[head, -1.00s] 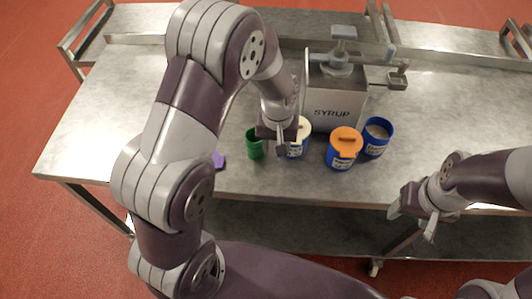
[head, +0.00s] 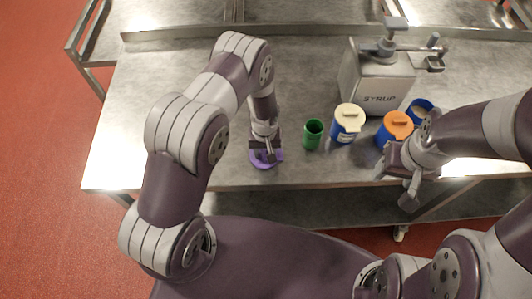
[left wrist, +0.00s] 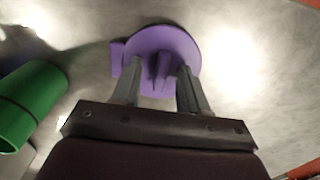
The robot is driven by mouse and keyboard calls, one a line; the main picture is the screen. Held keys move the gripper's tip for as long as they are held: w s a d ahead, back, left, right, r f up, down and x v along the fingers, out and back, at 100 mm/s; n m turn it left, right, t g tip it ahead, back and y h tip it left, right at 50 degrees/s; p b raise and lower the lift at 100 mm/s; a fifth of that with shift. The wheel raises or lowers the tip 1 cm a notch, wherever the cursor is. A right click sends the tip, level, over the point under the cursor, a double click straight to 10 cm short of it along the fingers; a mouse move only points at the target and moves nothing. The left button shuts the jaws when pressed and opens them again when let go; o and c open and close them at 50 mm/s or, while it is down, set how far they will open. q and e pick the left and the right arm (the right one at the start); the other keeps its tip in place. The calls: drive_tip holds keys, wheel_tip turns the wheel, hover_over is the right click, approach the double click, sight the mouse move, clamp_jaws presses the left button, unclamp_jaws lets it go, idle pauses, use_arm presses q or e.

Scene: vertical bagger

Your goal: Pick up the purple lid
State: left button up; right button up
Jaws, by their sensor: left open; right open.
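The purple lid (head: 268,159) lies on the metal table near its front edge, left of the green cup. In the left wrist view the lid (left wrist: 177,41) is a round disc with a raised ridge handle and a small tab at its edge. My left gripper (head: 266,154) is over the lid, pointing down. In the left wrist view its two open fingers (left wrist: 160,84) stand on either side of the ridge, with a gap visible at each side. My right gripper (head: 393,187) is open and empty at the table's front edge, near the orange-lidded container.
A green cup (head: 313,134) stands just right of the lid. Further right are a blue container with a cream lid (head: 349,117), one with an orange lid (head: 396,125), an open blue one (head: 419,106) and a syrup dispenser (head: 375,80). The table's left part is clear.

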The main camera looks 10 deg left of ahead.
use_arm(q)
drive_tip(key=shift+a, duration=0.2)
drive_tip(key=shift+c, duration=0.6)
drive_tip(key=shift+a, duration=0.1)
drive_tip(key=c, duration=0.5)
drive_tip(key=shift+w, duration=0.1)
clamp_jaws()
drive_tip(key=shift+d, duration=0.3)
